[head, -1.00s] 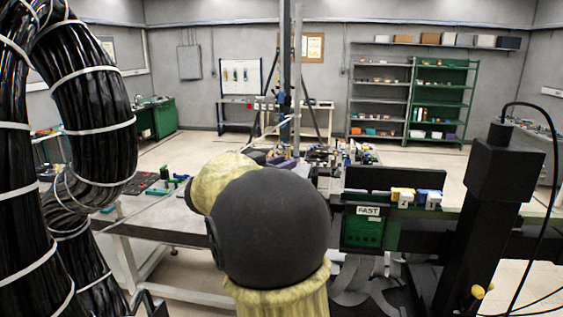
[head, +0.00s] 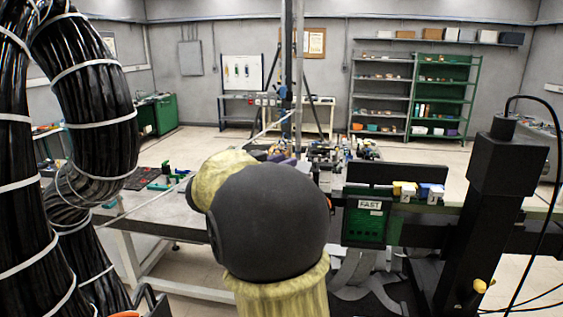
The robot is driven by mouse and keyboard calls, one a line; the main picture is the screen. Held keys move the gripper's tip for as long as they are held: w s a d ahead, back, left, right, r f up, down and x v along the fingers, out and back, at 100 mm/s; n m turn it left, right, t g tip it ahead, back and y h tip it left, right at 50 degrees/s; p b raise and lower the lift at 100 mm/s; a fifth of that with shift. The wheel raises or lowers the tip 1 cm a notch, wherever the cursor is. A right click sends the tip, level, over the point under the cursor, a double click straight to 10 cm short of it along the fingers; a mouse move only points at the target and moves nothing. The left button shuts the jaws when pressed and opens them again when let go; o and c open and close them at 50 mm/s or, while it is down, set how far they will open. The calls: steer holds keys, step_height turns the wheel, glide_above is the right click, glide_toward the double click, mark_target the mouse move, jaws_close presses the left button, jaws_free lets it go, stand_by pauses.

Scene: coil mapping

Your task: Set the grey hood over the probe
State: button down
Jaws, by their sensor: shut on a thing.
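In the head view my own arm, a dark round joint with yellow covers, fills the middle and hides part of the workbench (head: 150,222). My gripper cannot be made out; the arm blocks the view toward its end. I cannot pick out the grey hood or the probe. Small crowded items (head: 325,155) show on the far part of the bench, just past the arm, too small to tell apart.
A thick black cable bundle (head: 95,85) stands close on the left. Shelves (head: 440,95) stand at the back wall.

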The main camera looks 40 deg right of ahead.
steer(key=c, duration=1.1)
jaws_free()
steer(key=shift+a+f, duration=0.1)
steer(key=a+b, duration=0.2)
steer(key=a, duration=0.3)
steer(key=s+a+b, duration=0.1)
steer(key=a+b, duration=0.1)
steer(key=a, duration=0.4)
steer(key=s+a+b, duration=0.1)
steer(key=a+b, duration=0.1)
steer(key=a, duration=0.4)
steer(key=shift+a, duration=0.1)
